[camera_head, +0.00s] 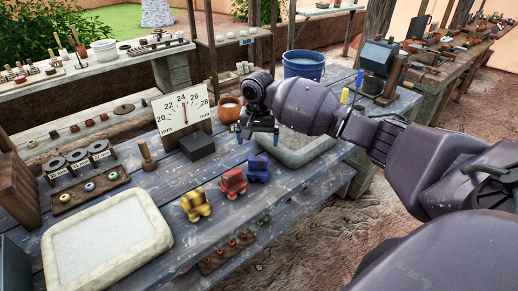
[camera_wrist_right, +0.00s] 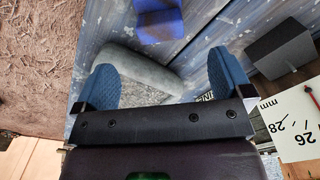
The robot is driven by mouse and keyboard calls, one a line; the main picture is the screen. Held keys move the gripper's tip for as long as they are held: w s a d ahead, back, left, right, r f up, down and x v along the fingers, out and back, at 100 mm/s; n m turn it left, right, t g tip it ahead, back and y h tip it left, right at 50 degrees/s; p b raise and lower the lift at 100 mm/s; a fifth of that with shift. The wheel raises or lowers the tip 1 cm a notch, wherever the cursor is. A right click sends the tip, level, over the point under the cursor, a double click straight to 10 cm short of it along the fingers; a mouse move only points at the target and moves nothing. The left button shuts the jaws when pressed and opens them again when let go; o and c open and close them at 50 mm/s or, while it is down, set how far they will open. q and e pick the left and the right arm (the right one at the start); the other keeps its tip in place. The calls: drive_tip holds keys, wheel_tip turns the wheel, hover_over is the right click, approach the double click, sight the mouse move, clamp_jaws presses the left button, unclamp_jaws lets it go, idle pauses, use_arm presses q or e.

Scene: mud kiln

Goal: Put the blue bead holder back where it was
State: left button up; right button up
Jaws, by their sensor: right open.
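The blue bead holder (camera_head: 258,168) stands on the blue plank table, just right of the red bead holder (camera_head: 233,183). The yellow bead holder (camera_head: 196,204) stands further left and nearer. My right gripper (camera_head: 257,133) is open and empty, behind and above the blue holder and apart from it. In the right wrist view, the blue holder (camera_wrist_right: 159,22) lies beyond the open fingers (camera_wrist_right: 160,70), near the top edge. My left gripper is not in view.
A grey-rimmed tray (camera_head: 322,150) lies right of the blue holder, partly under my right arm. A dark grey block (camera_head: 197,146), a dial board (camera_head: 183,112) and an orange pot (camera_head: 229,108) stand behind. A pale-rimmed tray (camera_head: 160,238) is at front left.

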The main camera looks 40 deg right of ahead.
wheel_tip(320, 180, up, 2)
idle(0.7)
